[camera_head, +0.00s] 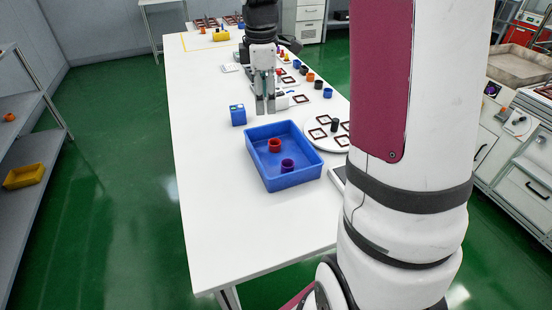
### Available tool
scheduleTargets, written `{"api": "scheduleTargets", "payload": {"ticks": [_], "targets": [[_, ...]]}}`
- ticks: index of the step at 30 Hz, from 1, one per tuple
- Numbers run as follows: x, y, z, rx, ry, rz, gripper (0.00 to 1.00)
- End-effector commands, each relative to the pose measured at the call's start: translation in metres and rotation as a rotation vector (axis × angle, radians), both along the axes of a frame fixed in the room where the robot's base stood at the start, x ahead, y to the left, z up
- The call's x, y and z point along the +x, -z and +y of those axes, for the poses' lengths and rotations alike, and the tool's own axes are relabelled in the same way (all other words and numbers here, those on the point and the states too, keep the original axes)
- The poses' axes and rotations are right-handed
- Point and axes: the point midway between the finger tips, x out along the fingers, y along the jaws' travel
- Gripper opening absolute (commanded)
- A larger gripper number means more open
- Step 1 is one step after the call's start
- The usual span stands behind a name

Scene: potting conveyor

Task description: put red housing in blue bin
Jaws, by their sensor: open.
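The blue bin (257,166) stands on the white table in front of my gripper. Inside it, a red housing (275,148) sits toward the back and a purple housing (288,167) sits nearer the front. Both look upright. My gripper (265,109) points down over the table just behind the bin's far wall. Its fingers are open with a narrow gap, and nothing shows between them. Its height above the table is hard to judge.
A small blue box (237,116) stands left of my gripper. A round white plate (316,142) with dark square frames is right of the bin. Several small coloured cylinders, including an orange one (310,77), stand farther back. The table's front left is clear.

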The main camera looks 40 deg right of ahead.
Motion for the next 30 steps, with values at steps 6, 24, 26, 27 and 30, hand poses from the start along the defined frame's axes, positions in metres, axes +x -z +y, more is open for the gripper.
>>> {"api": "scheduleTargets", "payload": {"ticks": [6, 24, 26, 27, 30], "targets": [[-0.046, -0.041, 0.047, -0.011, 0.205, -0.069, 0.51], [-0.196, -0.072, 0.136, 0.126, 0.787, -0.252, 0.51], [-0.210, -0.069, 0.141, 0.150, 0.842, -0.263, 0.51], [-0.219, -0.067, 0.144, 0.167, 0.875, -0.270, 0.51], [-0.236, -0.061, 0.150, 0.203, 0.948, -0.280, 0.51]]}}
